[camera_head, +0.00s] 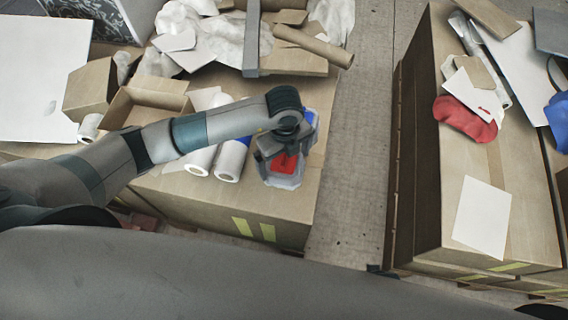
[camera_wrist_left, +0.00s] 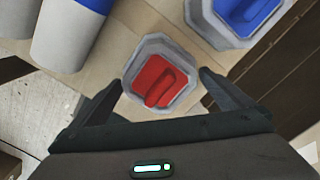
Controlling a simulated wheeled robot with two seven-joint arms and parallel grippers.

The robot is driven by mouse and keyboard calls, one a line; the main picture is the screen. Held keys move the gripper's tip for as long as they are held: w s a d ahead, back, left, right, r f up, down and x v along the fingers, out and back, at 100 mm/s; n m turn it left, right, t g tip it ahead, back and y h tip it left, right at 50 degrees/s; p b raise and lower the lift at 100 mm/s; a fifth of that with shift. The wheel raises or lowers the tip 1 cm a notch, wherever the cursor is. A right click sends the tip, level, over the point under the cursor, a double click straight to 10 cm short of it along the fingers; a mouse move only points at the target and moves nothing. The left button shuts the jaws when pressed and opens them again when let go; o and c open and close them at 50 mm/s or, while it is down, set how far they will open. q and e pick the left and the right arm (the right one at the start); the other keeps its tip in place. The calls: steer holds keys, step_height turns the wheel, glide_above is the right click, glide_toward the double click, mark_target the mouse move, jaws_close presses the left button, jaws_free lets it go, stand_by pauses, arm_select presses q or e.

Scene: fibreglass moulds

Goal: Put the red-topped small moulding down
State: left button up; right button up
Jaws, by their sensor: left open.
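The red-topped small moulding (camera_head: 284,172) is a grey tray-like piece with a red raised top. It appears to rest on a cardboard box, near its right edge. It also shows in the left wrist view (camera_wrist_left: 158,82). My left gripper (camera_wrist_left: 160,84) is open, with one finger on each side of the red-topped moulding; whether the fingers touch it I cannot tell. In the head view my left gripper (camera_head: 281,148) is over it and hides part of it. A blue-topped moulding (camera_wrist_left: 240,14) stands just beyond it, partly hidden in the head view. My right gripper is not in view.
White rolls (camera_head: 231,160) with blue ends lie left of the mouldings. An open carton (camera_head: 140,104), a cardboard tube (camera_head: 312,46) and white sheets lie behind. A floor gap (camera_head: 350,170) separates the left boxes from the right box, which bears a red cloth-like item (camera_head: 465,120).

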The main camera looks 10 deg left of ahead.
arm_select(q)
steer(key=shift+f, duration=0.75)
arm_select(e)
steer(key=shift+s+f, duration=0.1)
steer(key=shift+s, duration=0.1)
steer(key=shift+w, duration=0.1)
arm_select(q)
steer(key=c, duration=1)
steer(key=shift+r, duration=0.2)
steer(key=shift+c, duration=0.2)
